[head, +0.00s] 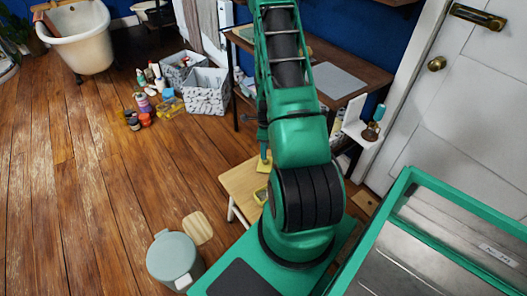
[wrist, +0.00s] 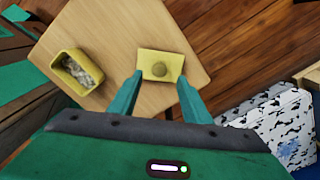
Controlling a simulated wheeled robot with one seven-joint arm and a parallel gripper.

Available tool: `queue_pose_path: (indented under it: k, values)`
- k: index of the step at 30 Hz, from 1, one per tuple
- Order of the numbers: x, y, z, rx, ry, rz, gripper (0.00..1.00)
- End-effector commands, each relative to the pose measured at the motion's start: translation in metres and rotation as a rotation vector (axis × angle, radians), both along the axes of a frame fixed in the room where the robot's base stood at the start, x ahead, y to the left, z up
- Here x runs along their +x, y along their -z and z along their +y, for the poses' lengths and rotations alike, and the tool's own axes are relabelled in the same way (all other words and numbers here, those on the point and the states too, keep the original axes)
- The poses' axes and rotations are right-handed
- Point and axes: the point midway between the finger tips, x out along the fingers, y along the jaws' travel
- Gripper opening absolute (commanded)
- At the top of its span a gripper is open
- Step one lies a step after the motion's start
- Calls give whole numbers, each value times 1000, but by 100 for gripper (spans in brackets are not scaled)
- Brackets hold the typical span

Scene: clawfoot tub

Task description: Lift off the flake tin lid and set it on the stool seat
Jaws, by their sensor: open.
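The flake tin (wrist: 68,76) is a yellow box on the stool seat at the left of the wrist view; it is open, with pale flakes inside. Its yellow lid (wrist: 158,56), with a round knob, lies apart from the tin and appears flat on the wooden stool seat (wrist: 115,35). The lid also shows in the head view (head: 264,168), near the seat's far edge. My gripper (wrist: 160,80) is open, its fingers spread to either side of the knob; I cannot tell whether they touch the lid. The tin is partly hidden behind my arm in the head view (head: 260,195).
A grey-green bin (head: 172,258) and a round wooden board (head: 197,228) are on the floor left of the stool. Patterned baskets (head: 206,92) and several bottles stand farther back. A desk (head: 345,75) stands behind my arm. The floor at left is clear.

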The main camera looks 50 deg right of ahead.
Motion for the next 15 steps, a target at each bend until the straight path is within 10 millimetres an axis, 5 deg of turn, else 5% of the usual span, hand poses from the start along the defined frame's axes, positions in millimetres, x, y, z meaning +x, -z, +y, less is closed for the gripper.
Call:
queue_pose_path:
  k: [15]
  values:
    - [0,-16,0,0,0,0,44]
